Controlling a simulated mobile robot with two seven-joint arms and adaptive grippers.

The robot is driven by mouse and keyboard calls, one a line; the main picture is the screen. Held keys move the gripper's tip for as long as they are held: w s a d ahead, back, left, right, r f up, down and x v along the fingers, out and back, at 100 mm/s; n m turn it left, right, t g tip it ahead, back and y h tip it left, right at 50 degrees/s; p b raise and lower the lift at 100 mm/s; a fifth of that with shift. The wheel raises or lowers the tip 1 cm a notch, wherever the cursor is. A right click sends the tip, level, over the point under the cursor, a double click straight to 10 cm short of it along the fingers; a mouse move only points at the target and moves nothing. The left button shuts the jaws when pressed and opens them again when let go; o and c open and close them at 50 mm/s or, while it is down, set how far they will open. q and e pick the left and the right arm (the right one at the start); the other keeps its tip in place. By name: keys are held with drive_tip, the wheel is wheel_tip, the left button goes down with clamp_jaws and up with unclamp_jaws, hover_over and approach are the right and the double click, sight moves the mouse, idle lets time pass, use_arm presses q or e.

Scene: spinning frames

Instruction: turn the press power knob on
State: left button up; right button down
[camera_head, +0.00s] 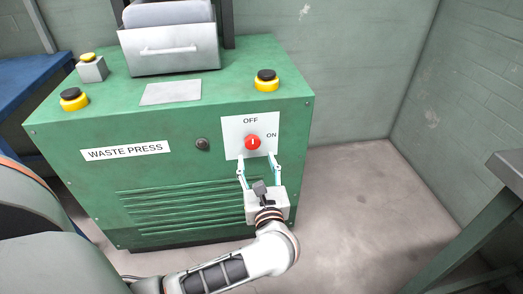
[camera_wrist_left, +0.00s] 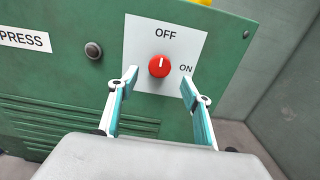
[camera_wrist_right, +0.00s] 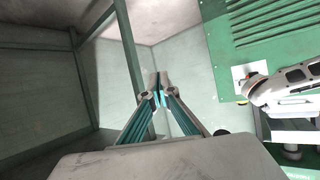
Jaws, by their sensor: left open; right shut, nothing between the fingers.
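The red press power knob (camera_head: 253,142) sits on a white plate (camera_head: 236,125) on the front of the green waste press (camera_head: 70,176). The plate reads OFF above the knob and ON to its right. In the left wrist view the knob (camera_wrist_left: 159,66) has its white mark pointing up toward OFF. My left gripper (camera_head: 257,158) is open just below and in front of the knob, with its fingertips to either side and nothing between them. My right gripper (camera_wrist_right: 158,82) is shut and empty, away from the press; it does not show in the head view.
Yellow and black buttons (camera_head: 266,80) stand on the press top, with a grey hopper (camera_head: 170,48) behind. A dark round fitting (camera_head: 202,144) is left of the plate. A blue table (camera_head: 25,82) is at left, a grey bench (camera_head: 508,170) at right. The floor right of the press is clear.

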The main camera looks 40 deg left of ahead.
sight(253, 144)
use_arm(q)
drive_tip(key=shift+b+x, duration=0.5)
drive_tip(key=shift+x, duration=3.4)
drive_tip(key=c, duration=1.1)
